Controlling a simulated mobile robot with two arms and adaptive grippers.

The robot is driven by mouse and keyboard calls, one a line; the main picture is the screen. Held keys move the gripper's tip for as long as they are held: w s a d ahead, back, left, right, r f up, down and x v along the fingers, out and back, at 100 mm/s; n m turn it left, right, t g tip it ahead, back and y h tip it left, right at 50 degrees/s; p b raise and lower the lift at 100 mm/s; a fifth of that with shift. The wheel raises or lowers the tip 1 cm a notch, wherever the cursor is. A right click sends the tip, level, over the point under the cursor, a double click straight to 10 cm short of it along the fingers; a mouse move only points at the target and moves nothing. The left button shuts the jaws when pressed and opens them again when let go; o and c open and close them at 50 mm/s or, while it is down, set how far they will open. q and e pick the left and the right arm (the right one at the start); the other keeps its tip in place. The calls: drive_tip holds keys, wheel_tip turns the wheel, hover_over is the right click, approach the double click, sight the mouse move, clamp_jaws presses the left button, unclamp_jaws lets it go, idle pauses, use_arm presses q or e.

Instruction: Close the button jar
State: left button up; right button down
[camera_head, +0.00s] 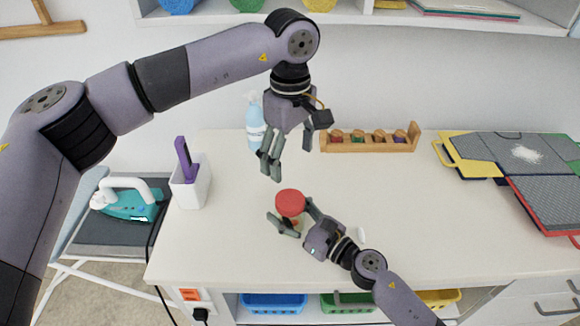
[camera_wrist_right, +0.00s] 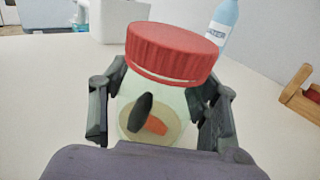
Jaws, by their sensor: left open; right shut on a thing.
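A glass button jar (camera_wrist_right: 140,106) with a red lid (camera_wrist_right: 173,50) stands on the white table in the right wrist view. A dark button and an orange button lie inside. The lid rests over the jar's mouth; I cannot tell whether it is screwed tight. In the head view the red lid (camera_head: 290,202) hides most of the jar. My right gripper (camera_head: 293,222) is shut around the jar's body, one finger on each side. My left gripper (camera_head: 287,155) is open and empty, pointing down above the lid and apart from it.
A blue spray bottle (camera_head: 254,125) and a wooden rack (camera_head: 370,145) stand at the back. A white holder (camera_head: 190,186) with a purple tool is at the left. Grey-topped trays (camera_head: 510,152) lie at the right.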

drive_tip(key=shift+c, duration=2.4)
unclamp_jaws()
drive_tip(key=v, duration=1.2)
